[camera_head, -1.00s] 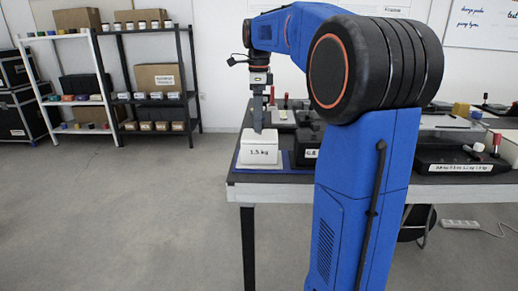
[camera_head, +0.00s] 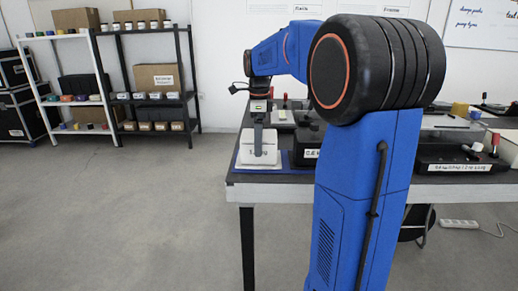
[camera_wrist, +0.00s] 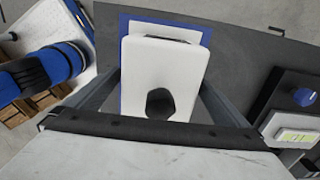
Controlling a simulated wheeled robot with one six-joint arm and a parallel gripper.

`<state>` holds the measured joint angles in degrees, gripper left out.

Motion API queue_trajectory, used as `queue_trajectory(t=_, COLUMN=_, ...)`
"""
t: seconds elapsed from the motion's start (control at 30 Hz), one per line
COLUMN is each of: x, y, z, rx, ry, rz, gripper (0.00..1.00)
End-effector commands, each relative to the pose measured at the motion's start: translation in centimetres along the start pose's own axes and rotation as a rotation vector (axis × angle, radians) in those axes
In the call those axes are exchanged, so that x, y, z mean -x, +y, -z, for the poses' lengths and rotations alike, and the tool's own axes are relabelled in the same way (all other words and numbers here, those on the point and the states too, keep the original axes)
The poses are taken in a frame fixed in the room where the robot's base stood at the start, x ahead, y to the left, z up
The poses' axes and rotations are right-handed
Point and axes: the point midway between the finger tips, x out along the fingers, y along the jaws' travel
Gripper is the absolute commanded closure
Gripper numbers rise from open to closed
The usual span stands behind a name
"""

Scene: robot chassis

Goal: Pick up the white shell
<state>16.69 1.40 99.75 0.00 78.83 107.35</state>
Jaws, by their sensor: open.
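In the wrist view my gripper (camera_wrist: 160,88) is open, with one finger on each side of the shell. I cannot tell whether the fingers touch it.
A black box (camera_head: 305,150) with a white label stands just right of the shell. Another black case (camera_head: 455,155) lies farther right on the dark table (camera_head: 240,179). Shelves (camera_head: 160,85) with boxes stand against the back wall. The floor left of the table is clear.

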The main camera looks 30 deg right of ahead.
Motion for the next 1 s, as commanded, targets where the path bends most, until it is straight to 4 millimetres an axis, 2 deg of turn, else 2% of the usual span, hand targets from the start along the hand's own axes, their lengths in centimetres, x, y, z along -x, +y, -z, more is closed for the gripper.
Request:
queue_trajectory(t=0.07, x=0.0, y=0.0, z=0.0, rx=0.0, ry=0.0, rz=0.0, gripper=0.0)
queue_trajectory(t=0.4, x=0.0, y=0.0, z=0.0, rx=0.0, ry=0.0, rz=0.0, gripper=0.81)
queue_trajectory(t=0.77, x=0.9, y=0.0, z=0.0, rx=0.0, ry=-0.001, rz=0.003, gripper=0.81)
queue_trajectory(t=1.0, x=4.0, y=-0.1, z=0.0, rx=0.0, ry=-0.002, rz=0.006, gripper=0.81)
